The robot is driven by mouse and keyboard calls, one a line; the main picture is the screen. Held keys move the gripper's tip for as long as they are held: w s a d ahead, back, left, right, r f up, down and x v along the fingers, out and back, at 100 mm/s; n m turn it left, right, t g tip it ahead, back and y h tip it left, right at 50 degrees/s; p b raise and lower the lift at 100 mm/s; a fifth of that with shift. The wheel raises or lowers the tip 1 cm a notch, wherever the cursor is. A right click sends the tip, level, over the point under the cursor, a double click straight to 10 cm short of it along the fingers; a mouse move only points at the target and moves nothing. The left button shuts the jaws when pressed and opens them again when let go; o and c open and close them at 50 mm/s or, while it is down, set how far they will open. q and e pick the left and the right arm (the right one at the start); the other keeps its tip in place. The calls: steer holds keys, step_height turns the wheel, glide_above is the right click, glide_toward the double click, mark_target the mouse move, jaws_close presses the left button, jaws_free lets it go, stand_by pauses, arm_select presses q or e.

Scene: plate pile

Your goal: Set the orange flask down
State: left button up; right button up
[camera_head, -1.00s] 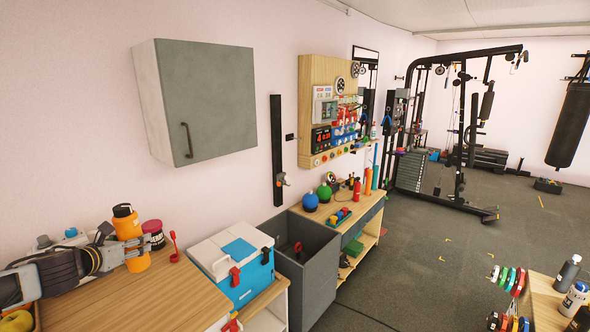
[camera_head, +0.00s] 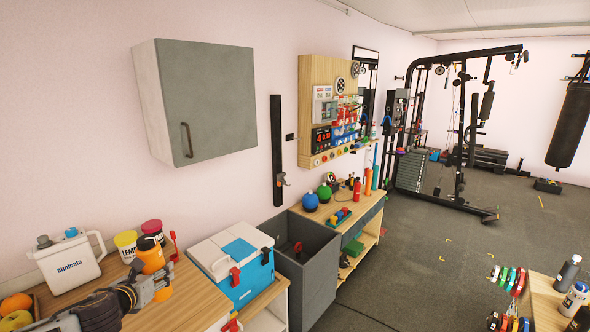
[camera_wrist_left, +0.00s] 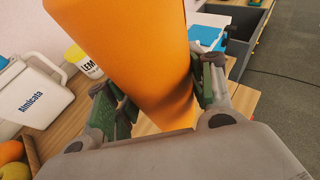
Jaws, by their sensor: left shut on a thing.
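The orange flask (camera_head: 153,262) is at the right part of the wooden counter (camera_head: 185,300), held by my left gripper (camera_head: 158,282). In the left wrist view the flask (camera_wrist_left: 130,45) fills the space between the two green-padded fingers, which press on its sides. Its lower end is partly hidden by the gripper, and I cannot tell whether it touches the counter. My right gripper is not in view.
Behind the flask stand a yellow tub (camera_head: 126,243), a dark red tub (camera_head: 152,228) and a white jug (camera_head: 70,266). Fruit (camera_head: 15,308) sits at the far left. A blue and white cooler (camera_head: 235,262) is to the right.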

arm_select(q)
steer(key=s+d+f, duration=0.2)
steer(key=d+f, duration=0.2)
steer(key=d, duration=0.4)
steer(key=s+d+f+h, duration=0.1)
steer(key=s+d+f, duration=0.2)
steer(key=d, duration=0.6)
steer(key=shift+d+f+m, duration=0.2)
steer(key=shift+f+m, duration=0.2)
steer(key=shift+f, duration=0.45)
steer(key=shift+s+f, duration=0.1)
steer(key=shift+f, duration=0.05)
steer(key=s+f, duration=0.4)
steer(key=f, duration=0.1)
steer(key=shift+s+f, duration=0.25)
steer(key=shift+f, duration=0.05)
steer(key=shift+d, duration=0.2)
steer(key=shift+a, duration=0.2)
stand_by(0.6)
stand_by(0.4)
